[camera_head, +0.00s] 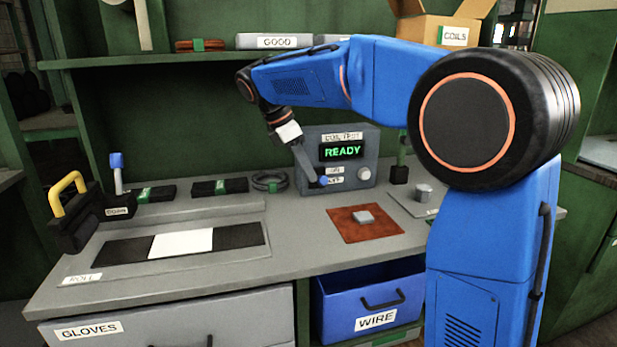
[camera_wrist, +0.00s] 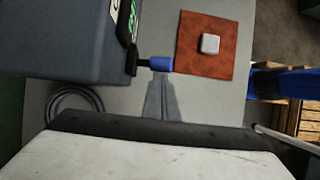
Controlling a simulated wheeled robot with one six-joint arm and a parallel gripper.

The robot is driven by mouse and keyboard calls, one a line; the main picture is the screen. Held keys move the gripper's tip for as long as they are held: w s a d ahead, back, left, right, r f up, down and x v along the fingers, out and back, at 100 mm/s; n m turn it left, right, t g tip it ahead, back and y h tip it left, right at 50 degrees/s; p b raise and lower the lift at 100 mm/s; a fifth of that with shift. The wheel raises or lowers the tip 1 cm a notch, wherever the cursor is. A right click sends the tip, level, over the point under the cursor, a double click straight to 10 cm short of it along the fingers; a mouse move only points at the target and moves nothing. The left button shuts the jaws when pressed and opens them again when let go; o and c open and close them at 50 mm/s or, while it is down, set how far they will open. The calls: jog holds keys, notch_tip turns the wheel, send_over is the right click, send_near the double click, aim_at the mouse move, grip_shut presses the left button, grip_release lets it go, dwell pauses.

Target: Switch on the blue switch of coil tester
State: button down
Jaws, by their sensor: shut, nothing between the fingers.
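The coil tester (camera_head: 370,148) is a grey box at the back of the bench, with a lit display reading READY in green. Its blue switch (camera_head: 323,181) sticks out low on the front, beside small labels too small to read surely. My fingers partly cover the tester's left front.
A red-brown mat (camera_head: 365,224) with a small grey block (camera_head: 363,217) lies in front of the tester. A coiled ring (camera_head: 270,182) lies to its left. A grey cylinder (camera_head: 424,192) stands to the right. The shelf (camera_head: 180,58) runs above.

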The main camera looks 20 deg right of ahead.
jog(key=v, duration=1)
jog(key=shift+a, duration=0.3)
